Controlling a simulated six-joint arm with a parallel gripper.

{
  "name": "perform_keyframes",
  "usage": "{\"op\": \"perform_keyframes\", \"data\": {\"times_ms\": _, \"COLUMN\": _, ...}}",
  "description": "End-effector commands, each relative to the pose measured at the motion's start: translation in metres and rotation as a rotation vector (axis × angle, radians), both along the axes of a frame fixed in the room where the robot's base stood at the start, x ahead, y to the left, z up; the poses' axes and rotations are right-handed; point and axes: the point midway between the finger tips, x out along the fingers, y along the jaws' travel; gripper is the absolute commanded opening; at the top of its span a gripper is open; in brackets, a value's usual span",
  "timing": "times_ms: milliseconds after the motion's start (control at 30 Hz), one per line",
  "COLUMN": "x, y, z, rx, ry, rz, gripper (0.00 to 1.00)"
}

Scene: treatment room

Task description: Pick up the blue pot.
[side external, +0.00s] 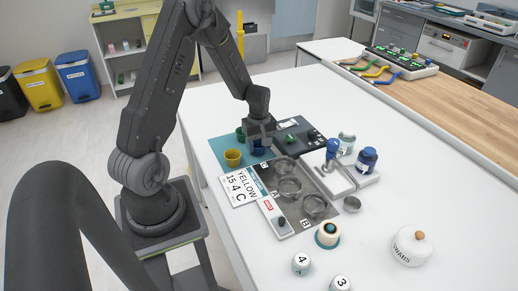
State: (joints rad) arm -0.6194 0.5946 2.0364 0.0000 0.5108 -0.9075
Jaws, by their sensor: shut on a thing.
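The blue pot (258,151) is small and dark blue. It is at the teal mat (222,148), right of the yellow pot (233,158). My gripper (261,141) points down over the blue pot and is shut on it. The jaws and wrist hide much of the pot. I cannot tell whether its base touches the mat. A green pot (240,134) stands just behind, partly beside the gripper.
A grey tray (270,182) with round glass dishes lies in front. A white card (238,188) reads YELLOW. A blue-handled stamp (332,150) and a dark blue jar (367,160) stand right.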

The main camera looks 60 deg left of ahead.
Motion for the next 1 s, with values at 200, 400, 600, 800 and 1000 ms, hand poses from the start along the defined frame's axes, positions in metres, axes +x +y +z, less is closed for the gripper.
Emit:
{"op": "perform_keyframes", "data": {"times_ms": 200, "x": 0.000, "y": 0.000, "z": 0.001, "rx": 0.000, "ry": 0.000, "rz": 0.000, "gripper": 0.33}}
{"op": "perform_keyframes", "data": {"times_ms": 400, "x": 0.001, "y": 0.000, "z": 0.012, "rx": 0.002, "ry": -0.003, "rz": 0.000, "gripper": 0.33}}
{"op": "perform_keyframes", "data": {"times_ms": 600, "x": -0.002, "y": 0.002, "z": 0.046, "rx": 0.004, "ry": -0.005, "rz": 0.002, "gripper": 0.33}}
{"op": "perform_keyframes", "data": {"times_ms": 800, "x": -0.044, "y": 0.027, "z": 0.072, "rx": 0.003, "ry": -0.003, "rz": 0.009, "gripper": 0.33}}
{"op": "perform_keyframes", "data": {"times_ms": 1000, "x": -0.078, "y": 0.047, "z": 0.095, "rx": 0.003, "ry": -0.002, "rz": 0.006, "gripper": 0.33}}
